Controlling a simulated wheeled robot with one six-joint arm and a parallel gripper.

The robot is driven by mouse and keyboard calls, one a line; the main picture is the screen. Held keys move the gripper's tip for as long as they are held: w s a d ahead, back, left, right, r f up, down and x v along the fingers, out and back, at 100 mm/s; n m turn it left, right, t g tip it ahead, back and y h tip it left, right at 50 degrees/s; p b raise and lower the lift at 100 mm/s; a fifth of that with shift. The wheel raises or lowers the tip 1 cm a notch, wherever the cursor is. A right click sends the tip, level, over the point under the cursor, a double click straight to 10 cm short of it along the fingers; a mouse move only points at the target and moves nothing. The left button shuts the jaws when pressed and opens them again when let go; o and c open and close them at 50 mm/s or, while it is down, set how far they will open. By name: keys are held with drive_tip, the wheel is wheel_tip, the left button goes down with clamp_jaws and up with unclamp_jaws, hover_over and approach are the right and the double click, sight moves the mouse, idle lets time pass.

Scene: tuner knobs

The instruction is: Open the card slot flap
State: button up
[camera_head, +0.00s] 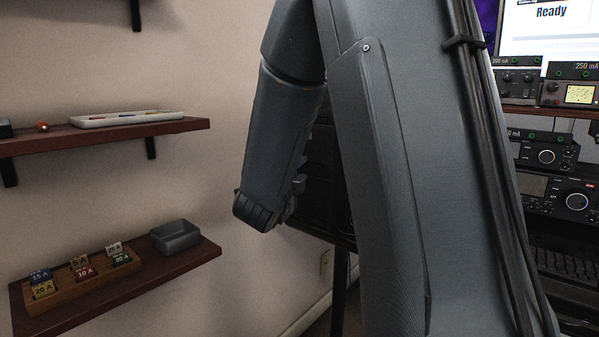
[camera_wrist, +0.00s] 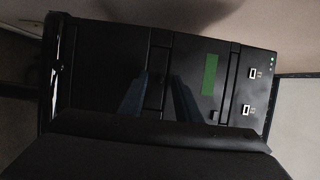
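A black cabinet-like device (camera_wrist: 100,60) fills much of the wrist view, with a green display (camera_wrist: 209,74) on its face. A narrow upright panel with a seam around it (camera_wrist: 159,60) sits left of the display. I cannot tell for sure whether it is the card slot flap or whether it is open. Two dark bluish tapered shapes stand apart in front of the face, the fingers of my gripper (camera_wrist: 159,97) or their reflection, with nothing seen between them. In the head view my arm hides most of the black device (camera_head: 319,185) and the gripper's fingers.
Two small ports (camera_wrist: 249,91) are at the device's right side. At left, an upper shelf (camera_head: 185,126) holds a white tray (camera_head: 130,119). A lower shelf (camera_head: 200,256) holds a grey bin (camera_head: 176,237) and a wooden rack of labelled blocks (camera_head: 75,290). Radio units (camera_head: 545,155) stand at right.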

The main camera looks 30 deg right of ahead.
clamp_jaws()
drive_tip(key=shift+f+b, duration=0.15)
drive_tip(key=shift+b, duration=0.2)
